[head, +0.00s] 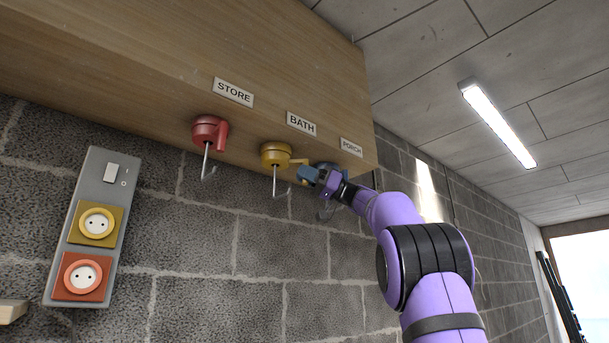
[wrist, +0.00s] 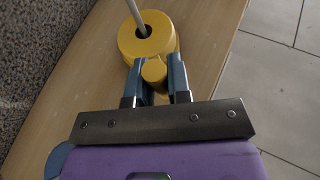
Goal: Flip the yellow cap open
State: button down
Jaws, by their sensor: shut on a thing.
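The yellow cap (head: 272,154) is a round fitting under the wooden box, below the BATH label, with a thin metal hook hanging from its middle. A short yellow tab sticks out from it to the right. The wrist view shows the yellow cap (wrist: 133,42) as a ring around the metal rod, with the rounded tab end (wrist: 154,71) between my fingers. My gripper (head: 306,175) is shut on this tab from the right side; its two blue-grey fingers also show in the wrist view (wrist: 155,82). The far part of the tab is hidden by the fingers.
A red fitting (head: 206,131) with its own hook hangs left, under STORE. A blue fitting (head: 328,166) under PORCH is close behind my gripper and partly hidden. The wooden box (head: 150,70) is just above. A grey socket panel (head: 75,240) is on the block wall.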

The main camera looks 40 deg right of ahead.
dwell(0.4)
jog(key=c, duration=1.1)
grip_release()
jog(key=shift+o, duration=0.2)
